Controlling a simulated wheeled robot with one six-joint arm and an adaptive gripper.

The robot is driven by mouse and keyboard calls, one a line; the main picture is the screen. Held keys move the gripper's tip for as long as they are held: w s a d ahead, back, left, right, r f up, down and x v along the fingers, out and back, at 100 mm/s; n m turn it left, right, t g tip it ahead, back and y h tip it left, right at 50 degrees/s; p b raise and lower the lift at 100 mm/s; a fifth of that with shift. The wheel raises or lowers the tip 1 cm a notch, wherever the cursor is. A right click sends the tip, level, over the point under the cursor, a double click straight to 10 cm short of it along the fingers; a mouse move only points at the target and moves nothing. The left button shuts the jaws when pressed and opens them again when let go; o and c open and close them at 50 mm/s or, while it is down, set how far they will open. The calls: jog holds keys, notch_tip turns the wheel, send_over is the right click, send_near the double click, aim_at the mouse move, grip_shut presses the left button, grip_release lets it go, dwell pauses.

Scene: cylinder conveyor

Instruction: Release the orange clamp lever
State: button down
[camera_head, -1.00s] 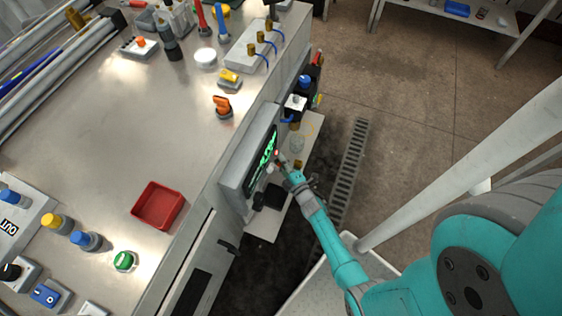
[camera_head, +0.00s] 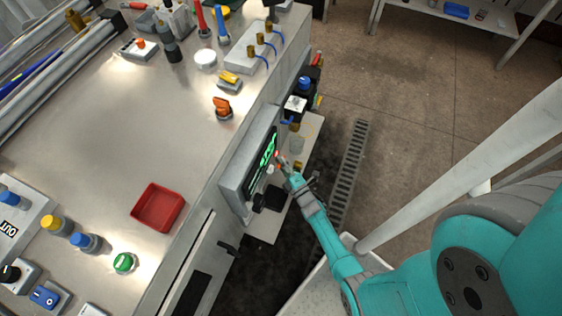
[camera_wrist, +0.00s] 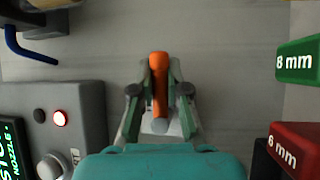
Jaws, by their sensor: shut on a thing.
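In the wrist view the orange clamp lever (camera_wrist: 159,82) stands lengthwise between the two fingers of my gripper (camera_wrist: 160,95), with a grey round end at its lower tip. The fingers are closed on both its sides. In the head view my gripper (camera_head: 284,162) is beside the front of the machine, just right of the green-lit screen (camera_head: 263,160). The lever is too small or hidden to make out there.
In the wrist view a grey panel (camera_wrist: 92,105) with a lit red button is close on the left. A green 8 mm block (camera_wrist: 298,62) and a red 6 mm block (camera_wrist: 290,148) are on the right. A blue bent tube (camera_wrist: 25,48) is at upper left.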

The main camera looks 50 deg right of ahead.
jog(key=c, duration=1.2)
grip_release()
jog(key=shift+o, duration=0.2)
jog(key=v, duration=1.2)
